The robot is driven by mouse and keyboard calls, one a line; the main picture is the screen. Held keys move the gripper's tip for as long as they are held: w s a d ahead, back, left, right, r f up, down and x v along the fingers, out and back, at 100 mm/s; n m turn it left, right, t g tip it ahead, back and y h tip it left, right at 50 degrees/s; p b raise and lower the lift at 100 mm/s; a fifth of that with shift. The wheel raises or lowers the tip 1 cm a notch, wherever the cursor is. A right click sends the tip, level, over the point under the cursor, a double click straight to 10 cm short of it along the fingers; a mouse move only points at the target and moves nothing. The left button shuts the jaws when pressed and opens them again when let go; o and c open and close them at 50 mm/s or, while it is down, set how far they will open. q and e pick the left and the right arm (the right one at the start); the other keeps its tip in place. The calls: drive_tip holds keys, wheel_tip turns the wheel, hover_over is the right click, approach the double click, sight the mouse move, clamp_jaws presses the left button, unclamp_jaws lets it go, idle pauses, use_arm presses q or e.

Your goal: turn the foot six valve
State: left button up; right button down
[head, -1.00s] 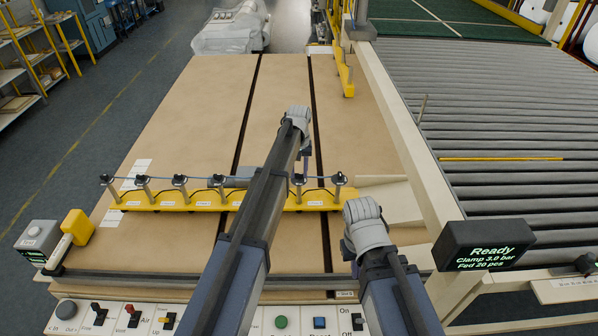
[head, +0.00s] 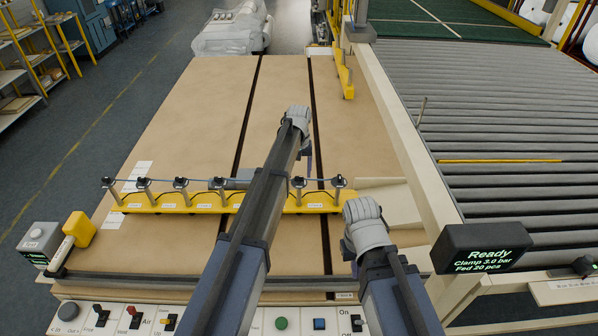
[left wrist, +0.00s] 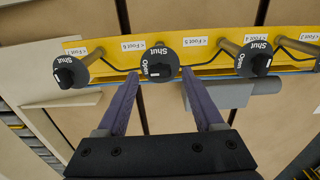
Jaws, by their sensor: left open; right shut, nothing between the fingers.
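A yellow bar (head: 170,201) carries a row of black valve knobs on posts across the brown table. In the left wrist view, three knobs marked Open and Shut show: a left knob (left wrist: 70,71), a middle knob (left wrist: 160,64) and a right knob (left wrist: 254,59). The Foot 6 label (left wrist: 132,45) lies between the left and middle knobs. My left gripper (left wrist: 160,78) is open, its fingertips on either side of the middle knob in the picture; contact is unclear. It also shows above the bar in the head view (head: 309,166). My right gripper (head: 349,246) is shut and empty, right of it, fingers mostly hidden.
My left arm hides part of the bar. A control panel (head: 200,318) with switches and buttons runs along the front. A display reading Ready (head: 485,247) and a roller bed (head: 500,110) are at the right. The brown tabletop (head: 190,110) behind the bar is largely clear.

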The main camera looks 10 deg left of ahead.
sight(299, 178)
use_arm(q)
wheel_tip(299, 178, up, 6)
drive_tip(key=p, duration=0.5)
drive_tip(key=shift+r+p, duration=0.25)
drive_tip(key=shift+p, duration=0.1)
drive_tip(key=shift+f, duration=0.1)
drive_tip(key=shift+s+d+f+b, duration=0.1)
drive_tip(key=shift+s+f+b, duration=0.1)
drive_tip(key=shift+s+b, duration=0.1)
drive_tip(key=s+d+f+m+b, duration=0.2)
drive_tip(key=s+f+b, duration=0.5)
drive_tip(key=s, duration=0.4)
drive_tip(key=s+d+f+m+b, duration=0.2)
drive_tip(key=s+d+f+b, duration=0.2)
drive_tip(key=s+f+b, duration=0.3)
drive_tip(key=s+d+f+m+y+b, duration=0.1)
drive_tip(key=s+f+b, duration=0.6)
drive_tip(key=s, duration=0.8)
drive_tip(key=shift+d+m, duration=0.6)
drive_tip(key=shift+d, duration=0.5)
drive_tip(key=shift+f, duration=0.1)
